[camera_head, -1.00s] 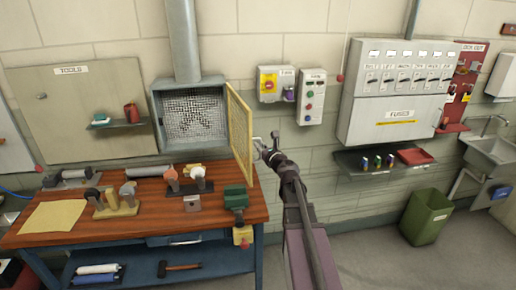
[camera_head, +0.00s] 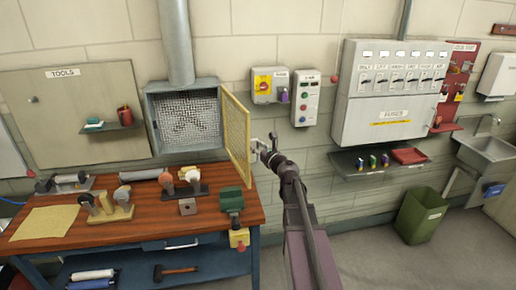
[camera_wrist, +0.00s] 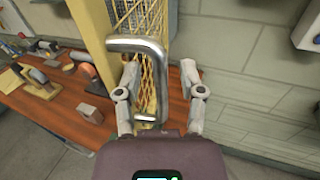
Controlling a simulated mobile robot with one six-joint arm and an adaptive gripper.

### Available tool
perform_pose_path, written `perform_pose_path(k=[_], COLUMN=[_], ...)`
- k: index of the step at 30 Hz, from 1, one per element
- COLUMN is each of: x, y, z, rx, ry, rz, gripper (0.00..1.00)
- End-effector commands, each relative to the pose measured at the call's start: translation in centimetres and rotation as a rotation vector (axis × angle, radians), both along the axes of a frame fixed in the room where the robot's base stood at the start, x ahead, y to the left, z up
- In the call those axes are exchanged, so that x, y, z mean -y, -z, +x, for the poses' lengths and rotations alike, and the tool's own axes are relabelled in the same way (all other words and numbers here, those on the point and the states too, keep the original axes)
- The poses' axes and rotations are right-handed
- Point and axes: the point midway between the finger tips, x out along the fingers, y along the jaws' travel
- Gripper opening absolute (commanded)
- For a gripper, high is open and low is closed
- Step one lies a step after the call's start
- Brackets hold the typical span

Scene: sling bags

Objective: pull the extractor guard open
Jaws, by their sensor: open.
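The extractor guard (camera_head: 237,135) is a yellow mesh panel hinged on the right side of the grey extractor box (camera_head: 150,119). It stands swung out from the box, so the box's inner mesh shows. In the wrist view the guard's yellow frame (camera_wrist: 92,28) carries a bent silver handle (camera_wrist: 143,46). My gripper (camera_head: 261,143) is at the guard's right side. In the wrist view my gripper (camera_wrist: 158,80) is open, with one finger on each side of the handle. I cannot tell whether either finger touches it.
The wooden workbench (camera_head: 150,222) below holds several tools and a green vise (camera_head: 231,200). A switch box (camera_head: 270,86), a button panel (camera_head: 306,97) and a fuse cabinet (camera_head: 390,95) hang on the wall to the right. A green bin (camera_head: 421,215) stands on the floor.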

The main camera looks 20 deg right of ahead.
Motion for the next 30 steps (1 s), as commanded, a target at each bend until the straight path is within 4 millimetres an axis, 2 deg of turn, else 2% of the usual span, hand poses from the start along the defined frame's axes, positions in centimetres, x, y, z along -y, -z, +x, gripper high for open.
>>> perform_pose_path(k=[5, 11, 17, 30], x=[0.0, 0.2, 0.5, 1.5], y=[0.0, 0.0, 0.0, 0.0], z=[-0.1, -1.1, -3.6, -10.2], rx=[0.0, 0.0, 0.0, -0.001], ry=[0.0, 0.001, 0.002, 0.001], rz=[0.0, 0.0, 0.0, 0.0], gripper=[0.51, 0.51, 0.51, 0.51])
